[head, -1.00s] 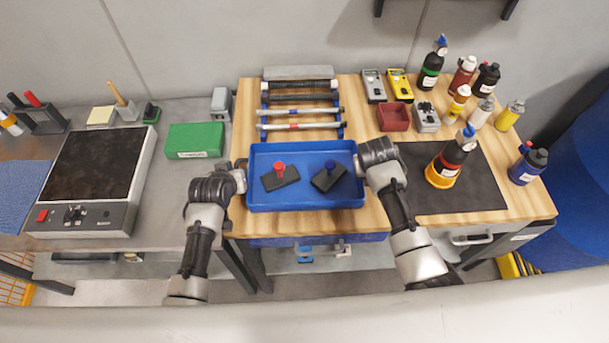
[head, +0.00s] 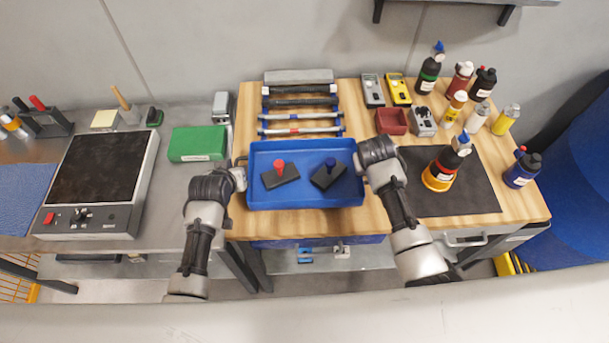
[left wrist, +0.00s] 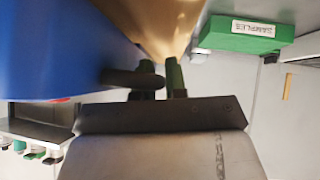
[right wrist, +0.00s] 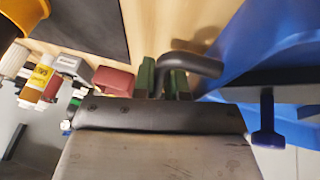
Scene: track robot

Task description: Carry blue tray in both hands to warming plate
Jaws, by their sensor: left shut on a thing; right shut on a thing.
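The blue tray (head: 300,198) is between my two grippers at the front of the wooden bench. It holds two dark blocks, one with a red knob (head: 280,172) and one with a blue knob (head: 328,175). My left gripper (head: 240,178) is shut on the tray's left handle, and the dark handle (left wrist: 130,78) shows between its fingers in the left wrist view. My right gripper (head: 361,168) is shut on the right handle (right wrist: 200,64). The warming plate (head: 97,167), a dark square top on a grey body with a red switch, stands on the grey bench at left. I cannot tell whether the tray touches the bench.
A green box (head: 198,143) lies between the warming plate and the tray. Rods on a blue rack (head: 300,115) are behind the tray. A dark mat (head: 450,190) with a bottle (head: 446,165) is at right. Several bottles and meters stand behind it.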

